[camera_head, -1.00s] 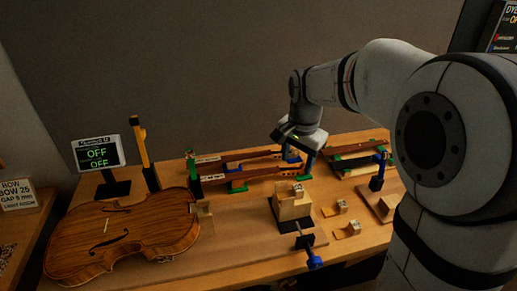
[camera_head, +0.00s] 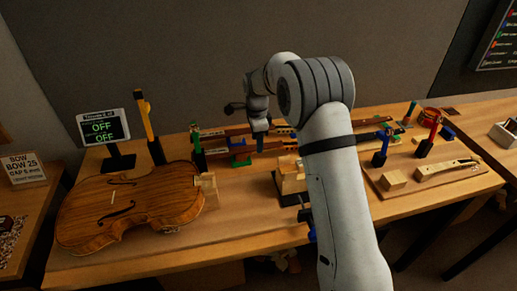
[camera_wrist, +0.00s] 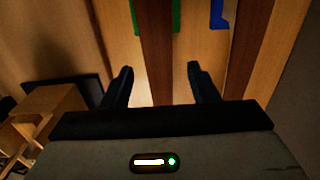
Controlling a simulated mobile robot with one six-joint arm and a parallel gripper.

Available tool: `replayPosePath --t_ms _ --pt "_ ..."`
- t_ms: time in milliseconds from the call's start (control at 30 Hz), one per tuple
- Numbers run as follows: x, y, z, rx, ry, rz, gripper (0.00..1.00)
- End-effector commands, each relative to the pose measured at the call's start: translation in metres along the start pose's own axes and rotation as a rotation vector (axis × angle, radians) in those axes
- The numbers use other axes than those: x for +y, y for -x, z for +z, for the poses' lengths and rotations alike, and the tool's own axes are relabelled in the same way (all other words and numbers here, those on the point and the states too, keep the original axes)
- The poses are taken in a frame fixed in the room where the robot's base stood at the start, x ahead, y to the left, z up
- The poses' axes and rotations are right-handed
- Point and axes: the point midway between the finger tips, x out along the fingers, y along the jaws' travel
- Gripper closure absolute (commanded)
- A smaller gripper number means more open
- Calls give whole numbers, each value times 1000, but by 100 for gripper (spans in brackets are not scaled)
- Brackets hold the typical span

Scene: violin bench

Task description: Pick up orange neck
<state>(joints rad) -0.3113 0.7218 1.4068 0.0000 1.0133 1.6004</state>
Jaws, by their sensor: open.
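Long brown neck-like strips lie across a rack with green and blue supports at the back of the bench, one of them on the left (camera_head: 222,150); I cannot tell which one is orange. My gripper (camera_head: 259,142) is over this rack. In the wrist view my gripper (camera_wrist: 162,82) is open, with its two dark fingers on either side of a dark brown strip (camera_wrist: 157,45). The strip runs between the fingers and they do not close on it. A second brown strip (camera_wrist: 250,45) lies to the right. My arm hides part of the rack.
A violin body (camera_head: 125,210) lies at the left front, with a small sign showing OFF (camera_head: 98,130) behind it. A wood block (camera_head: 290,180) stands mid-bench. A board (camera_head: 415,200) at right holds a pale curved neck piece (camera_head: 448,168).

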Motion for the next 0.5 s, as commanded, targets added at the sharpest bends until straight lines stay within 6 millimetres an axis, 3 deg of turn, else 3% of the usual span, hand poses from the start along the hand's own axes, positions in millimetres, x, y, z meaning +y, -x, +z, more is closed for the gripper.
replayPosePath --t_ms 233,500 --pt "2 -34 -5 0 1 1 46" --pt "1 -39 -5 0 0 0 46"
